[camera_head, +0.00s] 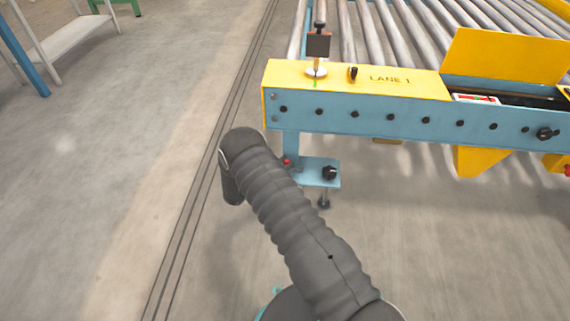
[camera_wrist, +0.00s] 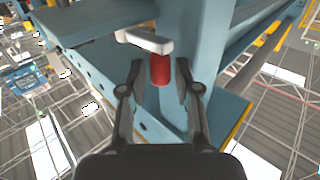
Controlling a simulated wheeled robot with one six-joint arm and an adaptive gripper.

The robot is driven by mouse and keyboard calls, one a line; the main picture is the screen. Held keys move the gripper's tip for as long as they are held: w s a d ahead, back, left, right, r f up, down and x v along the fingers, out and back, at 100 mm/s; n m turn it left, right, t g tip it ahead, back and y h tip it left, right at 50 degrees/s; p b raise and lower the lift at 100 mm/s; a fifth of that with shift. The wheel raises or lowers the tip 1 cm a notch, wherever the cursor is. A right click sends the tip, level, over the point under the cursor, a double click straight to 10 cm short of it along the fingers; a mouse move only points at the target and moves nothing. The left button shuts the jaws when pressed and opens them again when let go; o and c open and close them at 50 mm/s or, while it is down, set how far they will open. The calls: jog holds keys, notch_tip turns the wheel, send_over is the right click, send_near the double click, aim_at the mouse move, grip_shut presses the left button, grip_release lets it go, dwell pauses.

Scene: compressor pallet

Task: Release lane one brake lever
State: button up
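In the wrist view my gripper (camera_wrist: 160,68) is open, with a finger on each side of a red cylindrical grip (camera_wrist: 160,70). The grip joins a pale bar (camera_wrist: 144,41) beside a blue post. A gap shows on both sides of the grip; I cannot tell how deep it sits between the fingers. In the head view a small red spot (camera_head: 288,162) shows by the conveyor leg; it may be this same grip. An upright black-knobbed rod (camera_head: 318,45) with a dark plate stands on the yellow LANE 1 panel (camera_head: 395,80). My gripper is hidden in the head view.
The blue conveyor side rail (camera_head: 390,118) runs to the right above a blue foot bracket (camera_head: 318,172). Rollers (camera_head: 385,30) lie behind it. A raised yellow plate (camera_head: 500,55) stands at the right. The floor (camera_head: 110,130) to the left is clear up to a bench.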

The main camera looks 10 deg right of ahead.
grip_shut()
